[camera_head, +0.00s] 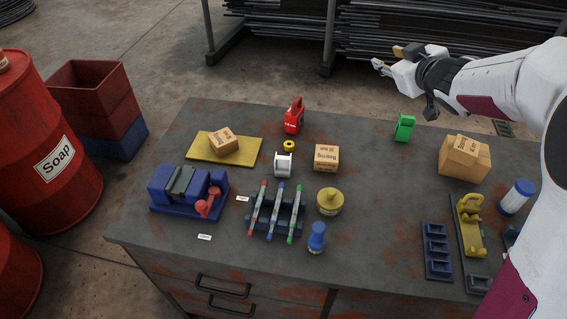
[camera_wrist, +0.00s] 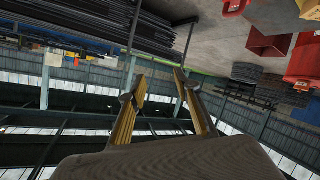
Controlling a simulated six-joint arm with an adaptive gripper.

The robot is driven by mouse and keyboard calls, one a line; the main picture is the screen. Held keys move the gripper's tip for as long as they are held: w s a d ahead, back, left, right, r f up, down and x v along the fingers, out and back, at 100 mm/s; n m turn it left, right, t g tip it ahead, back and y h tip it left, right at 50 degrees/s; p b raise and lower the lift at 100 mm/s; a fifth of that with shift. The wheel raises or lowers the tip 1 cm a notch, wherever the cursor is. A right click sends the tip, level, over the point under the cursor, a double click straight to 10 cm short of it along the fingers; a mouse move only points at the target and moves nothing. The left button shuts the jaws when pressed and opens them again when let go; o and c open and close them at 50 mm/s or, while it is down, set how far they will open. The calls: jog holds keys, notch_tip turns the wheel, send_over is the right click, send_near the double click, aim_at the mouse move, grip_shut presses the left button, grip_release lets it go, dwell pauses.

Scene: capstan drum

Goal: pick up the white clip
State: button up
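A small white piece (camera_head: 283,165), shaped like a spool or clip, stands on the middle of the workbench; it is the only white object I see that could be the white clip, and its exact shape is too small to tell. A yellow ring lies just behind it and a small carton is to its right. My gripper (camera_head: 388,58) is raised beyond the bench's far edge, well up and right of the white piece. In the wrist view its two fingers (camera_wrist: 159,77) are apart with nothing between them, and the white piece is not in that view.
The workbench (camera_head: 365,250) carries a pen rack (camera_head: 276,214), a blue device (camera_head: 188,192), a yellow pad (camera_head: 200,152), a red bottle (camera_head: 293,116), a green item (camera_head: 404,127), a yellow pot (camera_head: 330,201) and a large carton (camera_head: 464,159). Bare surface lies right of the yellow pot.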

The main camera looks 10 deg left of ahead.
jog(key=w+a+f+n+g+y, duration=0.2)
jog(key=w+a+f+n+y, duration=0.15)
jog(key=a+f, duration=0.25)
jog(key=n+g+y, duration=0.5)
jog(key=g+y, duration=0.2)
jog(key=g, duration=0.3)
send_near(287, 158)
jog(key=shift+w+a+r+h, duration=0.1)
jog(key=shift+w+a+h, duration=0.05)
jog(key=shift+w+a, duration=0.35)
jog(key=shift+w+a+r+h, duration=0.1)
jog(key=shift+w+a, duration=0.15)
jog(key=shift+a, duration=0.35)
jog(key=shift+s+f+g, duration=0.25)
jog(key=shift+s+g, duration=0.15)
jog(key=shift+g, duration=0.1)
jog(key=shift+x, duration=1.35)
jog(key=shift+f, duration=0.1)
